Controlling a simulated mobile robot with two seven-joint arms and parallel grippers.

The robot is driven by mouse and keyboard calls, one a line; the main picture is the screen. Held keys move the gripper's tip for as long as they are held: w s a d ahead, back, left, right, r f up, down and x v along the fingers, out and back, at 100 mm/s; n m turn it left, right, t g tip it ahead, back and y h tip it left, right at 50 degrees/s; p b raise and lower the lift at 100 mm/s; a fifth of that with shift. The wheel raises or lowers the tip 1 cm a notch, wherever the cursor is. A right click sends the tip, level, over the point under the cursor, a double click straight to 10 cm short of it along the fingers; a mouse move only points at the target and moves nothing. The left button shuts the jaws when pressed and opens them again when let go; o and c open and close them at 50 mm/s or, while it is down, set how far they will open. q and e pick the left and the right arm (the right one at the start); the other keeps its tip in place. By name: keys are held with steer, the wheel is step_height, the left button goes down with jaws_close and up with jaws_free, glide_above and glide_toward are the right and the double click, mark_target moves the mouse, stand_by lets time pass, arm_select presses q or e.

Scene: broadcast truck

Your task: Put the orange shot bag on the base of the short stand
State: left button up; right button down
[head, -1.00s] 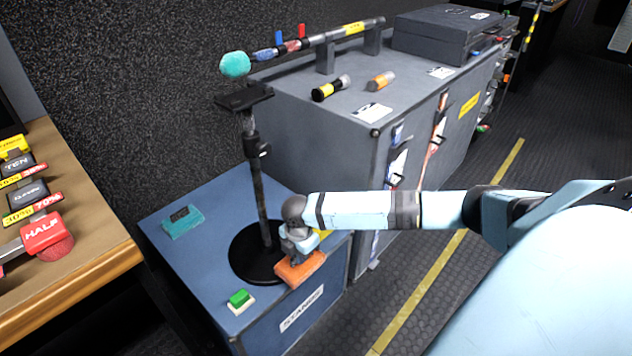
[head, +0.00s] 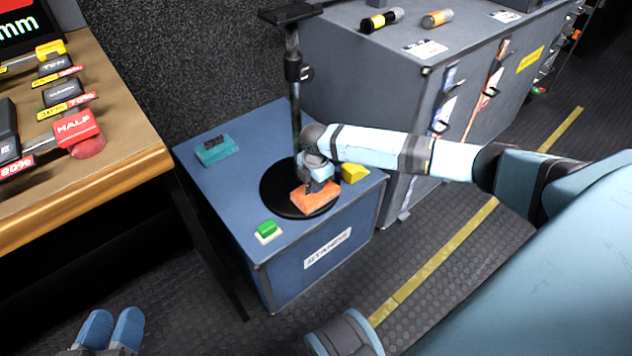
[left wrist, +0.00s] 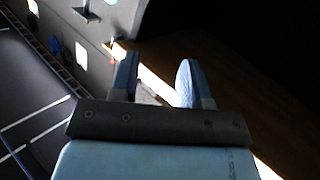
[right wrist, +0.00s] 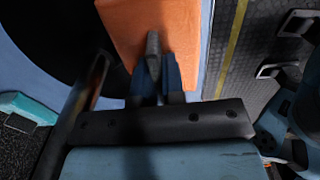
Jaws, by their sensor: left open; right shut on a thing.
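The orange shot bag (head: 317,203) is over the front right part of the round black base (head: 272,193) of the stand (head: 295,100); I cannot tell whether it rests there or hangs just above. My right gripper (head: 318,182) is shut on the bag's top. In the right wrist view the fingers (right wrist: 160,80) pinch a grey tab on the orange bag (right wrist: 125,25), with the dark base to its left. My left gripper (head: 112,328) is open and empty, low at the left, away from the stand; its spread fingers (left wrist: 157,85) show in the left wrist view.
The stand is on a blue cabinet (head: 310,278) with a teal block (head: 215,151), a green-topped block (head: 267,230) and a yellow block (head: 353,173). A wooden desk (head: 130,130) with red and yellow tags is at left; a grey case (head: 345,70) stands behind.

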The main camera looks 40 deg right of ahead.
arm_select(q)
steer(key=shift+r, duration=0.1)
arm_select(e)
steer(key=c, duration=1.2)
jaws_free()
step_height(320, 180, up, 8)
steer(key=p, duration=0.3)
steer(key=shift+f+p, duration=0.15)
steer(key=shift+p, duration=0.15)
arm_select(q)
steer(key=r+t, duration=0.1)
steer(key=r, duration=0.1)
steer(key=r+t, duration=0.1)
steer(key=r, duration=0.2)
steer(key=shift+a+r+n, duration=0.1)
steer(key=shift+a+n, duration=0.1)
steer(key=shift+n, duration=0.1)
